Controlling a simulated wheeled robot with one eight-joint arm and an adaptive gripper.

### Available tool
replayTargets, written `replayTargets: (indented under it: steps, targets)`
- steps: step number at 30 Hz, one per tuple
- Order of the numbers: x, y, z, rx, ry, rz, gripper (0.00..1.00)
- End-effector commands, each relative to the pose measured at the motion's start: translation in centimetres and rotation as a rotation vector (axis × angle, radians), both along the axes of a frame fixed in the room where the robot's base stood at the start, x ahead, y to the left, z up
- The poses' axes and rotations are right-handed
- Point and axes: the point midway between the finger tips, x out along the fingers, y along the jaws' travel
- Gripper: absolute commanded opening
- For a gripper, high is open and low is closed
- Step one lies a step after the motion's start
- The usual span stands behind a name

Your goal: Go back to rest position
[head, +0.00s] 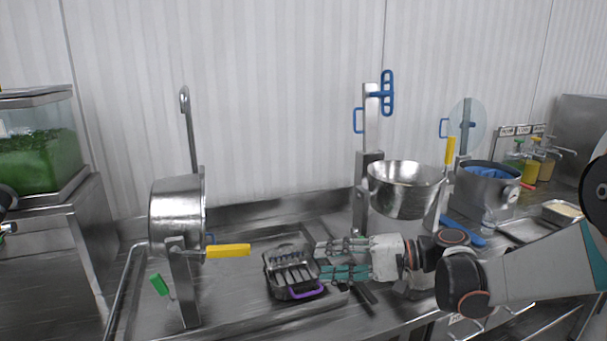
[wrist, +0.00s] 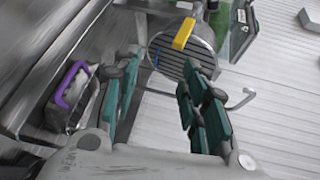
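My gripper (head: 321,259) reaches in from the right in the head view, over the steel counter, with its fingers pointing left. Its two teal-padded fingers are spread apart, and nothing shows between them in the wrist view (wrist: 155,95). A dark utensil box with a purple handle (head: 305,291) lies on the counter just left of the fingertips. The box also shows at the left of the wrist view (wrist: 72,85). I cannot tell the exact height of the gripper above the counter.
A tilted steel pot with a yellow handle (head: 228,251) stands at the left. A steel bowl (head: 405,190) is behind my gripper, and a pot with blue lining (head: 487,188) is further right. A green-filled container (head: 38,160) is at far left. The counter's front left (head: 240,322) is mostly clear.

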Motion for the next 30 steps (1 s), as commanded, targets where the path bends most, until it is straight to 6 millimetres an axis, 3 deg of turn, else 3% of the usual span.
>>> replayTargets:
  steps: [7,14,30]
  targets:
    - [-4.0,0.2,-0.6,-0.282,-0.01,-0.079,0.4]
    - [-8.3,-1.6,-1.9,-0.554,-0.06,-0.144,0.4]
    - [-18.3,-10.6,-4.3,-1.172,-0.319,-0.232,0.4]
